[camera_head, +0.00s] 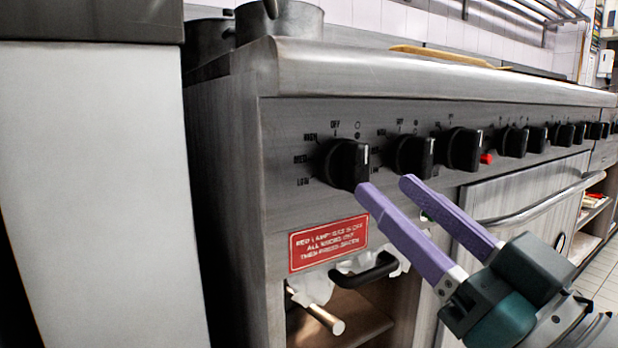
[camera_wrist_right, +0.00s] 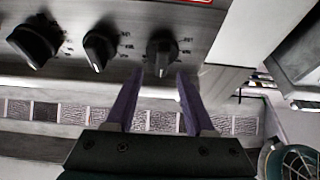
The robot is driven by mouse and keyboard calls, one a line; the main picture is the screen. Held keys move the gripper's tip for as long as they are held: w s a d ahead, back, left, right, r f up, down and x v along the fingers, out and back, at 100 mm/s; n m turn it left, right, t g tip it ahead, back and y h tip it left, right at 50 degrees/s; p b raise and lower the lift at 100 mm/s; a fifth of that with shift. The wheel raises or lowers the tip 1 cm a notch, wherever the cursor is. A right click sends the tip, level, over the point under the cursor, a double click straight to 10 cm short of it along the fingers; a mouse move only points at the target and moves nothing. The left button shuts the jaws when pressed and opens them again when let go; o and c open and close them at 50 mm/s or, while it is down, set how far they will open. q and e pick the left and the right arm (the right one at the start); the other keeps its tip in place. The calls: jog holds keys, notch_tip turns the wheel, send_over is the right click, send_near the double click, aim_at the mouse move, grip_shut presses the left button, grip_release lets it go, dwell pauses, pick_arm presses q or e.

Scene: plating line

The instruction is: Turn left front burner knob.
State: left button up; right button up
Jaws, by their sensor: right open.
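A row of black knobs runs along the steel front panel of the stove (camera_head: 300,120). The leftmost knob (camera_head: 345,163) has a white pointer mark and HIGH, MED and LOW labels beside it. My right gripper (camera_head: 385,186) has two purple fingers, open and empty, with the tips just below and to the right of this knob. In the right wrist view, which is turned over, a knob (camera_wrist_right: 162,50) lies ahead between the spread fingertips (camera_wrist_right: 160,73). I cannot tell whether a finger touches it. My left gripper is not in view.
More knobs (camera_head: 411,155) continue to the right, with a small red light (camera_head: 487,158). A red sign (camera_head: 328,242) and a black handle (camera_head: 364,270) sit below the leftmost knob. An oven door handle (camera_head: 535,205) sticks out at right. Pots (camera_head: 290,20) stand on top.

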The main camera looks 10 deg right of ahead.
aim_at(365, 170)
jog(key=shift+x, duration=2.1)
jog(key=shift+a, duration=0.15)
grip_shut()
